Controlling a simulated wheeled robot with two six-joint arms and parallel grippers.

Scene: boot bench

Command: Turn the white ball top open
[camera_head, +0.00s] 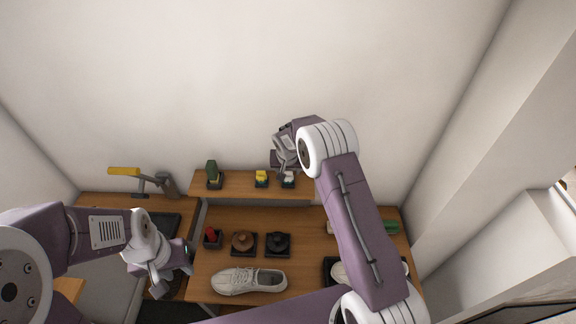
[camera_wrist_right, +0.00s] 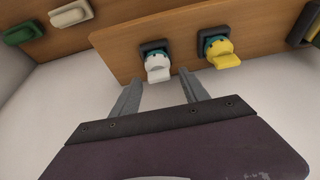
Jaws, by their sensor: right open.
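The white ball top (camera_wrist_right: 158,66) has a white lever-like handle over a teal part on a dark square base (camera_wrist_right: 153,46). In the head view the white top (camera_head: 288,180) sits at the right end of the raised wooden shelf, partly hidden by my right gripper. My right gripper (camera_wrist_right: 160,77) is open, with one fingertip on each side of the handle's end and a visible gap to both. It also shows above the shelf in the head view. My left gripper (camera_head: 172,279) hangs at the lower left, away from the top; its finger opening is unclear.
A similar yellow top (camera_wrist_right: 222,54) stands close beside the white one. A dark green item (camera_head: 212,172) is on the shelf's left. Below are a red item (camera_head: 211,235), brown and black round pieces, and a white shoe (camera_head: 248,281). A yellow-handled tool (camera_head: 125,171) stands at left.

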